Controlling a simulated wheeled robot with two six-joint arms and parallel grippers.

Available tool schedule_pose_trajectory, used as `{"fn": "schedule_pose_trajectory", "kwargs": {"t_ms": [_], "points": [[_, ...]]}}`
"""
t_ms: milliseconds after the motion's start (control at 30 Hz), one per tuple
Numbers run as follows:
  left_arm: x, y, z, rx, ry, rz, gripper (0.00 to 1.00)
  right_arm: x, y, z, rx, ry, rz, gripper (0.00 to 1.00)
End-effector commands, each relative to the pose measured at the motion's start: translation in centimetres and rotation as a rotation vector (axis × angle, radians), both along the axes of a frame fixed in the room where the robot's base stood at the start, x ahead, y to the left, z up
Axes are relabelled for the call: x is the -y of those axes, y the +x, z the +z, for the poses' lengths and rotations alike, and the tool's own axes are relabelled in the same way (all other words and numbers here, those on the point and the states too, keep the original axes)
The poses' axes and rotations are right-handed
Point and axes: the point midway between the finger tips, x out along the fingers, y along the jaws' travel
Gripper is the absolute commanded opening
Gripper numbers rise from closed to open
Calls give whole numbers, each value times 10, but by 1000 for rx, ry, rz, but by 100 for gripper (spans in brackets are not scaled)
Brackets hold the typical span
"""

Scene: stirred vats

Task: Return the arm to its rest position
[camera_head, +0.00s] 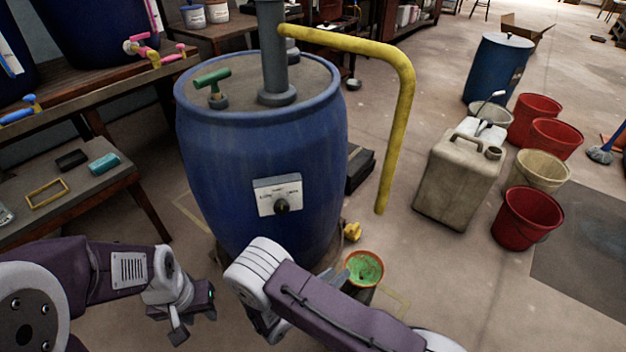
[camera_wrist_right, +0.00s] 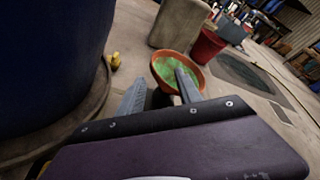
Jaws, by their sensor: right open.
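My right arm reaches in from the bottom right of the head view, and its forearm hides most of the right gripper there. In the right wrist view the right gripper (camera_wrist_right: 160,88) has its two fingers apart with nothing held between them. An orange bucket with green contents (camera_head: 364,268) stands just beyond the fingers; it also shows in the wrist view (camera_wrist_right: 178,70). My left gripper (camera_head: 190,318) hangs at the lower left of the head view, over bare floor; its finger gap is not clear.
A large blue vat (camera_head: 250,150) with a dial panel and green valve stands close ahead. A yellow pipe (camera_head: 400,120) bends down on its right. A beige canister (camera_head: 455,175) and red buckets (camera_head: 527,218) stand to the right. A low table (camera_head: 100,195) is at left.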

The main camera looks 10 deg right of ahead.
Motion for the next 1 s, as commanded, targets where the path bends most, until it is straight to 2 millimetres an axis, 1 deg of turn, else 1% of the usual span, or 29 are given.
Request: {"fn": "schedule_pose_trajectory", "kwargs": {"t_ms": [67,133,167,233,267,300,367,400,433,500,533,600,667,700,800,900,933,1000], "points": [[0,0,0,0,0,0,36,0,0,0,0,0,-2,42],[0,0,2,0,0,0,36,5,-2,6,10,21,-38,42],[0,0,4,0,0,0,36,9,-4,11,21,41,-78,42],[0,0,10,0,0,0,36,26,-17,30,64,132,-241,42],[0,0,13,0,0,0,36,34,-26,40,93,185,-338,42],[0,0,18,0,0,0,36,45,-40,55,142,270,-491,42],[0,0,26,0,0,0,36,56,-67,78,244,418,-762,42],[0,0,30,0,0,0,36,58,-83,90,323,517,-942,42],[0,0,33,0,0,0,36,57,-94,99,382,588,-1072,42],[0,0,39,0,0,0,36,50,-112,116,524,733,-1343,42],[0,0,41,0,0,0,36,46,-116,123,583,790,-1446,42],[0,0,46,0,0,0,36,37,-122,139,719,908,-1661,42],[0,0,50,0,0,0,36,31,-122,152,831,998,-1823,42],[0,0,52,0,0,0,36,27,-120,161,905,1054,-1924,42],[0,0,58,0,0,0,36,22,-114,183,1092,1183,-2153,42],[0,0,64,0,0,0,36,23,-104,207,1287,1306,-2364,42],[0,0,84,-1,0,0,36,22,-104,226,1282,1301,-2364,42],[0,0,110,0,0,0,36,21,-104,250,1271,1293,-2354,42]]}}
